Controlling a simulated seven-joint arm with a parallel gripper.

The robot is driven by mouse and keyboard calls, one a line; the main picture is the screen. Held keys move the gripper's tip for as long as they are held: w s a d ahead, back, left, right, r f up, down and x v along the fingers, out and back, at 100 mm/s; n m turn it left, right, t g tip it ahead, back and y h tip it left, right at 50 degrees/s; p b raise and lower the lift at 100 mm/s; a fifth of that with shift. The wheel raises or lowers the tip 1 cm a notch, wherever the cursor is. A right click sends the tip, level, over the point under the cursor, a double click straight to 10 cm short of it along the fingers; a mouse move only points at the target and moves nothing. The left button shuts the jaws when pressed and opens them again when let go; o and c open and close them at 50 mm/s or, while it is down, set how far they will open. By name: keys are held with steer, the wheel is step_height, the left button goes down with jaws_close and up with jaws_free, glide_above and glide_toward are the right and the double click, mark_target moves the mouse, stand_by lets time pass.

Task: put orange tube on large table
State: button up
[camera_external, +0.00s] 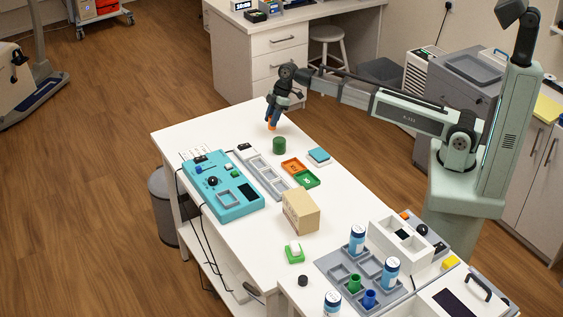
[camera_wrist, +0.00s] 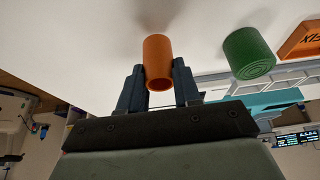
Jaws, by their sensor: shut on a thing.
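The orange tube (camera_wrist: 158,58) is between the two fingers of my gripper (camera_wrist: 158,85) in the wrist view, with its open end toward the camera. In the external view my gripper (camera_external: 273,118) points down over the far end of the large white table (camera_external: 185,135). It is shut on the orange tube (camera_external: 271,127), of which only the lower part shows. The tube is at or just above the table top; I cannot tell whether it touches.
A green cylinder (camera_external: 279,145) stands close to the tube. Beyond it are orange and green trays (camera_external: 293,166), a grey slotted tray (camera_external: 262,176) and a teal device (camera_external: 222,190). A cardboard box (camera_external: 300,211) stands mid-table. The table's far left corner is clear.

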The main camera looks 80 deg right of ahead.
steer(key=shift+f, duration=1.1)
steer(key=shift+f, duration=0.15)
steer(key=o, duration=1)
steer(key=v, duration=1.2)
steer(key=shift+r, duration=0.2)
